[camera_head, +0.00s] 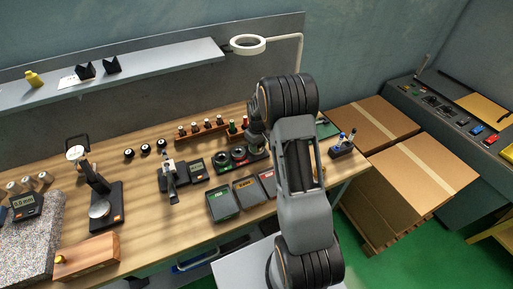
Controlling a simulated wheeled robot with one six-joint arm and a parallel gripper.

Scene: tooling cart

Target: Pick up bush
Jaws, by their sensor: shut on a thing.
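My gripper (257,141) is at the middle back of the wooden bench, partly hidden behind my own arm. It points down over the right end of a dark tray with round ring-shaped pieces (238,154). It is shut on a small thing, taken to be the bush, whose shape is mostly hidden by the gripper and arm.
A rack of small handled gauges (201,128) stands behind the tray. A dial stand (103,200), a micrometer (170,178) and a granite block (35,245) are left. Green (222,203) and grey (248,191) cases lie in front. Cardboard boxes (415,175) stand right.

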